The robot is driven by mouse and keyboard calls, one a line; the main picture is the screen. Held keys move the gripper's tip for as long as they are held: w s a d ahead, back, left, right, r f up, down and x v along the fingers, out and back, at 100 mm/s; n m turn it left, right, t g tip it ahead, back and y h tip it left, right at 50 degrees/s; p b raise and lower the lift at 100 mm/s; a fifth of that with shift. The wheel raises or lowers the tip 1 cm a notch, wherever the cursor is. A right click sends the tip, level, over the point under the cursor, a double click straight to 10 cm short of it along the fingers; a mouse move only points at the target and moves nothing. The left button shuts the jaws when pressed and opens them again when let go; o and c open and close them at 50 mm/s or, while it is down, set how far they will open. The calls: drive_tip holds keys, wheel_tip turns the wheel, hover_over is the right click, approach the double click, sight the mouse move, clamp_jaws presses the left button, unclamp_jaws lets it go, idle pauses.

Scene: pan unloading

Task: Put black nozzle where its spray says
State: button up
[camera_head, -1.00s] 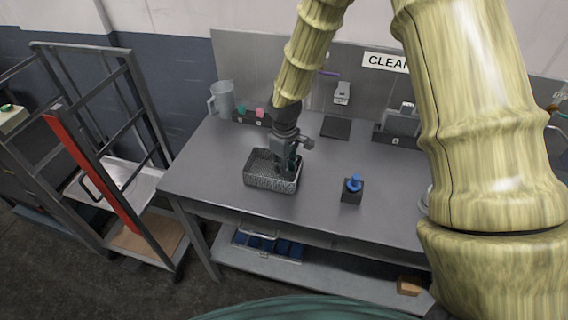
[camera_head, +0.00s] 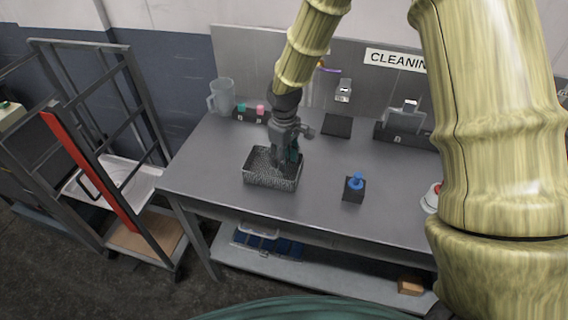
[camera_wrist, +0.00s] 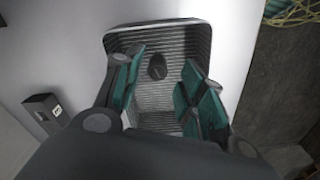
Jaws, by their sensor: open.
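The black nozzle (camera_wrist: 157,67) lies inside the grey ribbed basket and shows in the wrist view between my fingers, apart from both. The basket (camera_head: 270,183) stands on the left part of the grey table. My gripper (camera_head: 287,160) points down over the basket; its teal fingertips also show in the wrist view (camera_wrist: 160,85). It is open and empty. In the head view my gripper hides the nozzle. I cannot read any marking on the nozzle in these frames.
A dark block with a blue top (camera_head: 354,187) stands right of the basket. A dark rack with green and pink pieces (camera_head: 250,114) and a clear jug (camera_head: 221,97) stand behind. A dark pad (camera_head: 337,125) lies at the back. A "CLEANIN…" sign (camera_head: 395,61) hangs above.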

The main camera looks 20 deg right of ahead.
wheel_tip(320, 180, up, 9)
drive_tip(key=b, duration=0.2)
drive_tip(key=shift+b, duration=0.35)
drive_tip(key=shift+r, duration=0.1)
